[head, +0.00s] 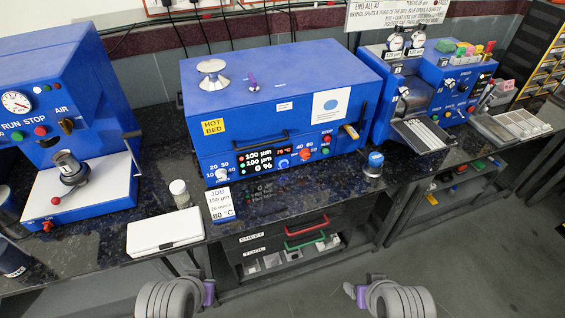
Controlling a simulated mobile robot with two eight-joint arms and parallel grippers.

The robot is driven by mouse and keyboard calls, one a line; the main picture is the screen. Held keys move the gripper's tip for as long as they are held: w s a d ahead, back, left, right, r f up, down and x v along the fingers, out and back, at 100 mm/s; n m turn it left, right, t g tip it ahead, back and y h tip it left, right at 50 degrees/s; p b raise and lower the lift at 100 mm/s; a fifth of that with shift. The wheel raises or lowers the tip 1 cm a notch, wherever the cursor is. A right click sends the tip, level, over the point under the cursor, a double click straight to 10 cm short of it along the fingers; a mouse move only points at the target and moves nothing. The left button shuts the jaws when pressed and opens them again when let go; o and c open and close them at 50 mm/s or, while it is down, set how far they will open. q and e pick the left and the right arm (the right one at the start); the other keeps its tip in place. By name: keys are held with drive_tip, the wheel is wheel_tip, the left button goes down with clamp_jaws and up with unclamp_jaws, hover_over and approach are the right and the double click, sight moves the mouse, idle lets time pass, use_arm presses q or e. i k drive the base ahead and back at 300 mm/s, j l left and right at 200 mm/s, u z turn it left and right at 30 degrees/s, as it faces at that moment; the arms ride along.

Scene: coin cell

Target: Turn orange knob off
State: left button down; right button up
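The orange knob (305,154) is on the front panel of the blue hot bed machine (275,95), right of a blue knob (283,163) and left of a red and a green button. Numbers are printed around it, but its pointer is too small to read. My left gripper (209,293) is low at the bottom of the head view, left of centre. My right gripper (358,293) is at the bottom, right of centre. Both are well in front of the bench and far from the knob. Their fingers are too small and turned to tell open or shut.
The dark bench (290,205) carries a white box (165,232), a small jar (180,193) and a blue-topped cylinder (375,163). A job card (219,204) stands at its front edge. Other blue machines (70,110) flank the hot bed. Floor in front is clear.

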sight(305, 153)
drive_tip(key=u, duration=0.4)
drive_tip(key=l+u, duration=0.15)
drive_tip(key=u, duration=0.2)
drive_tip(key=l+u, duration=0.1)
drive_tip(key=u, duration=0.3)
drive_tip(key=l+u, duration=0.4)
drive_tip(key=l, duration=0.15)
drive_tip(key=l+u, duration=0.35)
drive_tip(key=l, duration=0.15)
drive_tip(key=k+l+u, duration=0.1)
drive_tip(key=l, duration=0.25)
drive_tip(key=k+l, duration=0.1)
drive_tip(key=l, duration=0.3)
drive_tip(key=k+l+u, duration=0.15)
drive_tip(key=l, duration=0.2)
drive_tip(key=k+l, duration=0.1)
drive_tip(key=l, duration=0.2)
drive_tip(key=k+l, duration=0.15)
drive_tip(key=l, duration=0.2)
drive_tip(key=k+l, duration=0.1)
drive_tip(key=l, duration=0.2)
